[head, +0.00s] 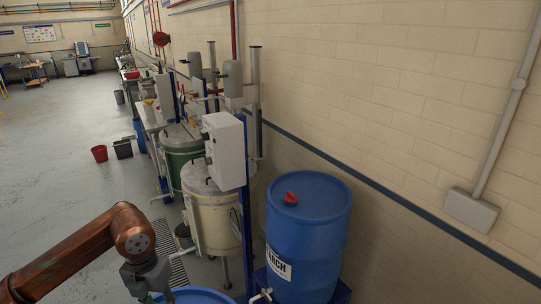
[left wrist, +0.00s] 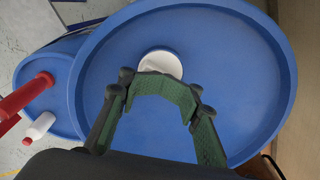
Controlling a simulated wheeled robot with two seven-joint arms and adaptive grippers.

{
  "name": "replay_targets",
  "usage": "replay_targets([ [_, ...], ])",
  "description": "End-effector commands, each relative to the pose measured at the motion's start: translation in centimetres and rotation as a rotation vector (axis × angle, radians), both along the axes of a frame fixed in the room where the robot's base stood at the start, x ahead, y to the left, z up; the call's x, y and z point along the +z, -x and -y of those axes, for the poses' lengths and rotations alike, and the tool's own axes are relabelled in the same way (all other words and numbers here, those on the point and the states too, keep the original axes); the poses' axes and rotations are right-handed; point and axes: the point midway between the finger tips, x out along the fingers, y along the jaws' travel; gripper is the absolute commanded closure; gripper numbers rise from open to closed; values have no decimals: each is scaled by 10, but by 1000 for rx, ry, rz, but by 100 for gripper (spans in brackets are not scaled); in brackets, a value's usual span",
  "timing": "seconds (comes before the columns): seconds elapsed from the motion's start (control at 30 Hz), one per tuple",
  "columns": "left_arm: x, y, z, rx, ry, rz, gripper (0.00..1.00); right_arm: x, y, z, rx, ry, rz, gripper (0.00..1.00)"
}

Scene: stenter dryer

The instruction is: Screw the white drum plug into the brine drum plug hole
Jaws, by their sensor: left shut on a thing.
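The white drum plug (left wrist: 166,60) shows in the left wrist view as a round white disc against the blue top of a drum (left wrist: 225,70). My left gripper (left wrist: 160,88) is shut on the plug, its green-padded fingers covering the plug's near side. The plug hole is not visible, and I cannot tell whether the plug is seated in it or just above it. In the head view my left gripper (head: 150,284) is at the bottom edge, over a blue drum top (head: 198,297) that is mostly cut off. My right gripper is not in view.
A taller blue drum (head: 308,240) with a red plug (head: 290,198) stands to the right, near the wall. A cream tank (head: 216,215) and a grey control box (head: 224,145) stand behind. In the left wrist view, red and white fittings (left wrist: 38,127) lie at the left.

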Motion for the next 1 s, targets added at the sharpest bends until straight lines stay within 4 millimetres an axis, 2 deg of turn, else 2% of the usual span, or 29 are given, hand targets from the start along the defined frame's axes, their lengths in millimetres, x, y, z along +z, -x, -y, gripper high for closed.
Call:
replay_targets([
  [0.27, -4, 1, 1, -26, -1, -5, 100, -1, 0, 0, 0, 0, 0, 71],
  [0.3, -4, 1, 1, -26, -1, -5, 76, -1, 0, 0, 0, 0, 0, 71],
  [0.7, -2, 0, 1, -24, -1, -2, 48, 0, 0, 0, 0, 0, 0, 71],
  [1.0, -1, 0, 1, -23, -1, -1, 47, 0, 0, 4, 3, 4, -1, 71],
])
